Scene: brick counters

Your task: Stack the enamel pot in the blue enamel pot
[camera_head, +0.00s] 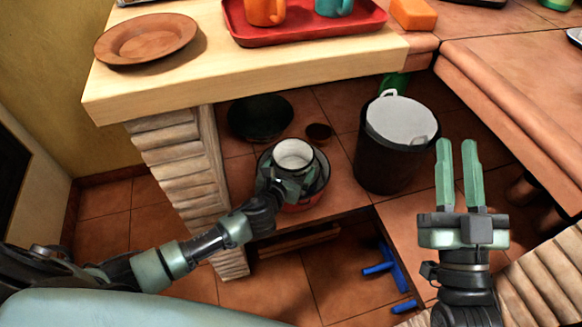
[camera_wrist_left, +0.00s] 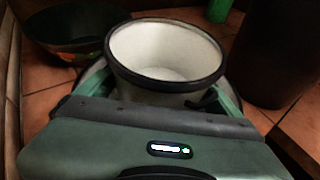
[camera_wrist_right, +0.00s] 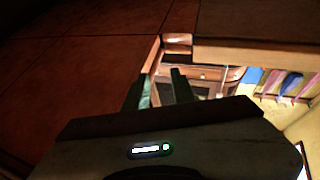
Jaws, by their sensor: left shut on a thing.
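The enamel pot (camera_head: 294,153), white inside with a dark rim, is held by my left gripper (camera_head: 284,186). It also shows large in the left wrist view (camera_wrist_left: 165,48), between my fingers, its mouth facing up. Under and around it in the head view is a wider round vessel with a dark rim and reddish outer side (camera_head: 309,199), probably the blue enamel pot, though no blue shows clearly. The held pot overlaps its mouth; I cannot tell whether it touches the bottom. My right gripper (camera_head: 457,160) is open and empty, away to the right.
A tall dark pot with a pale lid (camera_head: 402,119) stands to the right. The wooden counter (camera_head: 240,75) above carries a brown plate (camera_head: 146,39) and red tray (camera_head: 320,28).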

